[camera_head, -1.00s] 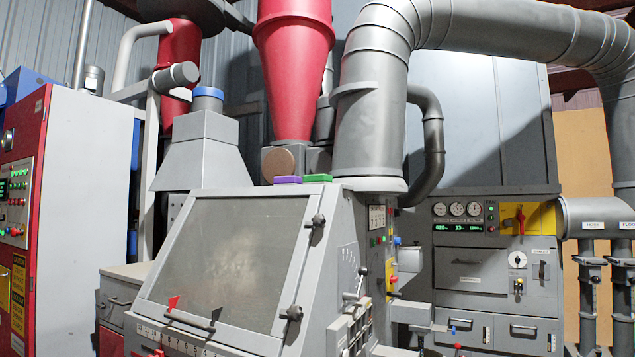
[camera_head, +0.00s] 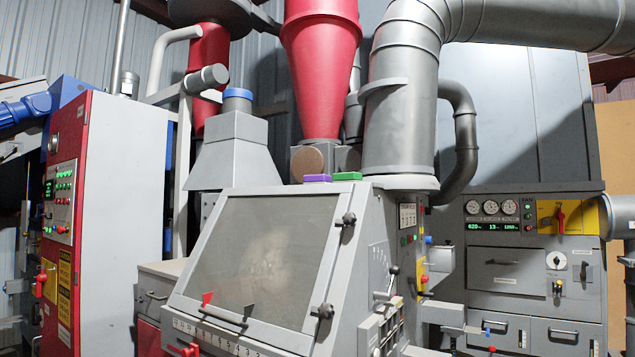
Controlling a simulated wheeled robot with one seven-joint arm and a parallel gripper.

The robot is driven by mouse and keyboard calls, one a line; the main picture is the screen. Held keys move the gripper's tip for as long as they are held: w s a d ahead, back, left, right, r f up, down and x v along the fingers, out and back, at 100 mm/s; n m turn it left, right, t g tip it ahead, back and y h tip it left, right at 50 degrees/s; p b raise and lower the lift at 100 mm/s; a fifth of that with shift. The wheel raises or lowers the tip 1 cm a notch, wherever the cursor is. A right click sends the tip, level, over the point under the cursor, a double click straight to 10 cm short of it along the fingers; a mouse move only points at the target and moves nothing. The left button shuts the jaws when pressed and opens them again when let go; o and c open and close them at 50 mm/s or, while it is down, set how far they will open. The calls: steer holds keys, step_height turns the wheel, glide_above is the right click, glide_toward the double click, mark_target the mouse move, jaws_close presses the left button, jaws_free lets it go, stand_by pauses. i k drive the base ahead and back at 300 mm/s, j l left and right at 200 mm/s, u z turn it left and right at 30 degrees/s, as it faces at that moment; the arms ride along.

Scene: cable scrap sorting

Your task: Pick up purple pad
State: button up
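The purple pad (camera_head: 318,178) is a small flat block lying on the top ledge of the grey sorting machine, just above its slanted window. A green pad (camera_head: 347,176) of like shape lies right beside it on the right. My gripper is not in the head camera view, and nothing is seen touching the purple pad.
The grey machine (camera_head: 180,296) has a slanted window, knobs and levers along its edges. A red cone (camera_head: 320,75) and a thick grey duct (camera_head: 395,115) rise close behind the pads. A red and white cabinet (camera_head: 110,220) stands at left, a gauge panel (camera_head: 520,190) at right.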

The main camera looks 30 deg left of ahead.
mark_target(323, 179)
steer(key=i+u, duration=0.1)
steer(key=u, duration=0.4)
steer(key=i+l+u, duration=0.1)
steer(key=u, duration=0.4)
steer(key=l+u, duration=0.15)
steer(key=u, duration=0.35)
steer(key=i+l+u, duration=0.2)
steer(key=l+u, duration=0.15)
steer(key=l, duration=0.5)
steer(key=i+l+u, duration=0.1)
steer(key=l+u, duration=0.3)
steer(key=l, duration=0.5)
steer(key=l+u, duration=0.35)
steer(key=l, duration=0.5)
steer(key=k, duration=0.05)
